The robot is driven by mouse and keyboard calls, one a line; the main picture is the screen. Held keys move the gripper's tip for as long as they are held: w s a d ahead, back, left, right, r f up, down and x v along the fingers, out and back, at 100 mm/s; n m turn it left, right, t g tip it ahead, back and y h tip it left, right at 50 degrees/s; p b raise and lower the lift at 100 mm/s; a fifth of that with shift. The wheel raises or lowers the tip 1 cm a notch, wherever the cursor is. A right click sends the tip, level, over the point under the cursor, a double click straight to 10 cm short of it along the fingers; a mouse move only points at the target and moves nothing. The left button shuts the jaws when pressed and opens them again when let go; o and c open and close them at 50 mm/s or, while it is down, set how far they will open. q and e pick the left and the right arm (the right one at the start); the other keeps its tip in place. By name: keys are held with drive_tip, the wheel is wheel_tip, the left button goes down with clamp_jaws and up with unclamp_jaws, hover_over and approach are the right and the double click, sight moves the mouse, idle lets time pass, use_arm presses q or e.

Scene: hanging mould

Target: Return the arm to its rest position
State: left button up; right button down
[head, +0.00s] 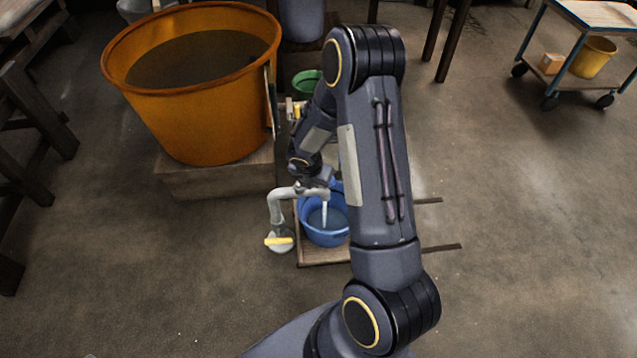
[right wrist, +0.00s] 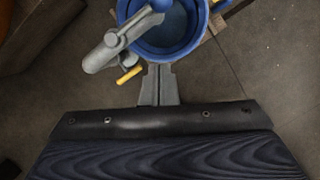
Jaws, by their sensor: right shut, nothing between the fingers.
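My right arm rises through the middle of the head view and bends down to the right gripper (head: 318,184), just above a grey tap (head: 276,205). In the right wrist view the right gripper (right wrist: 159,72) is shut, its two fingers together and empty, pointing toward a blue tub (right wrist: 183,50). The tap (right wrist: 108,50) reaches over the tub there. In the head view a pale stream falls from the spout into the blue tub (head: 312,232), which holds water. My left gripper is not in view.
A large orange vat (head: 190,125) stands on a wooden block (head: 215,180) at left. A yellow bar (head: 278,241) sits at the tap's base. A green bucket (head: 303,82) is behind my arm. A wheeled cart (head: 600,14) stands at far right. Floor at right is clear.

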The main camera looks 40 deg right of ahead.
drive_tip(key=shift+v, duration=0.9)
